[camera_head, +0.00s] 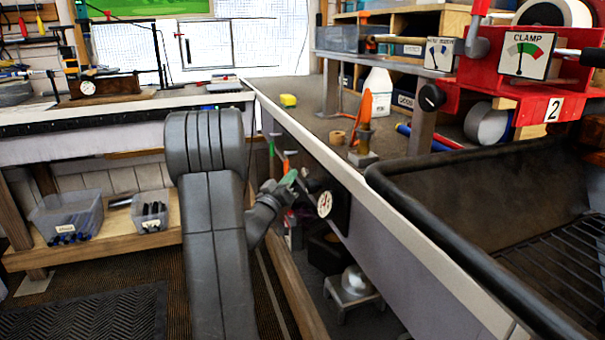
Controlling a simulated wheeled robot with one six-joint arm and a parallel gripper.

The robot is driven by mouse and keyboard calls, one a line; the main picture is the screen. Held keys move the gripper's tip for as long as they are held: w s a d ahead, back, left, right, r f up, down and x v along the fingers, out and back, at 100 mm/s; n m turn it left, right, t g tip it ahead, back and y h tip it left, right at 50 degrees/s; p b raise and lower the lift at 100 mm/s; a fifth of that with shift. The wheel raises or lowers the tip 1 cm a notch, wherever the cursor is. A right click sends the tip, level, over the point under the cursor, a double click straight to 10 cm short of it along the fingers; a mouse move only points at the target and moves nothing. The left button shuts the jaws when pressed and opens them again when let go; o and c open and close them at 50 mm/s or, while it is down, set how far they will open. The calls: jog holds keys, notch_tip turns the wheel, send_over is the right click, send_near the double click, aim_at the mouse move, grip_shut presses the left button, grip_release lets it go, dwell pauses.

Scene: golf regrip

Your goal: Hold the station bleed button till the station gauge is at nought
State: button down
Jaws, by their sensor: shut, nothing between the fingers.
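A small round white gauge (324,204) sits on a dark panel on the front face of the right-hand bench. Its needle is too small to read. My gripper (292,184) is just left of this gauge, close to the dark panel. Its fingers are small in view and look shut, with nothing seen between them. A green patch shows at its tip; I cannot tell whether it is part of the gripper. I cannot make out the bleed button or whether the gripper touches it. My dark grey arm fills the middle of the view.
A red unit with a CLAMP gauge (525,55) and a second white gauge (438,54) stand above the bench. A black basin (430,190) is at the right. A clear bin (66,215) is on the left shelf. A stool (354,290) is below the bench.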

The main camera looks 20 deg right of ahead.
jog(key=shift+d, duration=0.1)
jog(key=shift+d, duration=0.35)
jog(key=shift+d, duration=0.5)
dwell(2.3)
jog(key=shift+a, duration=0.1)
jog(key=shift+a+b, duration=0.3)
jog(key=shift+a, duration=0.55)
jog(key=a, duration=0.5)
jog(key=shift+s, duration=0.1)
jog(key=shift+d, duration=0.1)
